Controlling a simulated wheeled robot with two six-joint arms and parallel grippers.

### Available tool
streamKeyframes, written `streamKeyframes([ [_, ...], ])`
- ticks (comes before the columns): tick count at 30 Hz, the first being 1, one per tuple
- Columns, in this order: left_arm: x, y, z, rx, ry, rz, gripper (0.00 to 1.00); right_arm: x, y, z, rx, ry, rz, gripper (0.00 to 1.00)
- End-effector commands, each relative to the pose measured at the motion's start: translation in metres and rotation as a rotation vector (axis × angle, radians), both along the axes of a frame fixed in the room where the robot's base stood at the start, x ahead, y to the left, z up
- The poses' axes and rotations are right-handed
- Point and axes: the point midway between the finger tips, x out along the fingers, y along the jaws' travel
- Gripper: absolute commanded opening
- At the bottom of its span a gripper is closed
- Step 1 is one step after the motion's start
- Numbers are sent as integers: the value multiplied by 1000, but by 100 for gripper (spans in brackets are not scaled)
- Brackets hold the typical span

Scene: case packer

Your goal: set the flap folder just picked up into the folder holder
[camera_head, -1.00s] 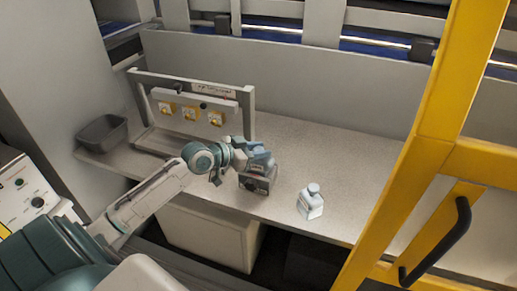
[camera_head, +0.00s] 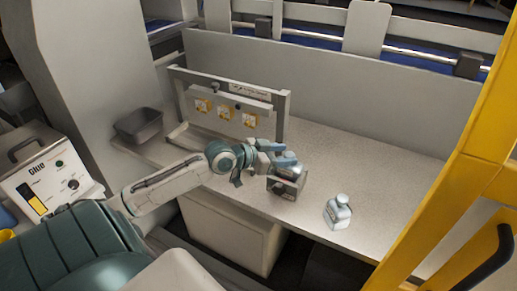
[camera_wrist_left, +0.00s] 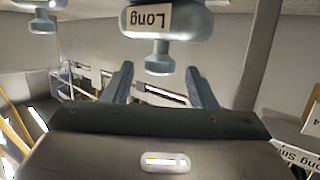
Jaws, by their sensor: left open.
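A grey, rounded block with a knob and a "Long" label, which looks like the flap folder, shows in the left wrist view (camera_wrist_left: 165,20). My left gripper (camera_head: 286,158) is open, its two fingers (camera_wrist_left: 160,85) on either side of the knob, with gaps visible. In the head view a dark, boxy thing with a lighter edge (camera_head: 288,184) stands at the bench's front, just below the fingers. It may be the folder holder, but I cannot tell how the block sits in it. My right gripper is out of view.
A second, pale knobbed block (camera_head: 338,213) stands to the right on the bench (camera_head: 375,165). A framed rack with yellow cards (camera_head: 226,112) and a grey bin (camera_head: 139,125) are at the left. A yellow frame (camera_head: 447,185) borders the right. The bench behind the block is clear.

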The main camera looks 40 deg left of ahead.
Motion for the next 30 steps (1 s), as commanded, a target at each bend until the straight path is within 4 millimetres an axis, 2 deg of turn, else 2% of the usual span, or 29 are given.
streamKeyframes([
  [10, -33, 13, 11, 5, 3, -7, 52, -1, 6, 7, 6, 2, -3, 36],
  [12, -39, 17, 19, 3, 6, 1, 52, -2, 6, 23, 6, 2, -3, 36],
  [21, -65, 29, 29, -2, 3, 0, 52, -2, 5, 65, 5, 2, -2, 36],
  [30, -81, 35, 30, -2, 2, -1, 52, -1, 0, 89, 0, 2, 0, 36],
])
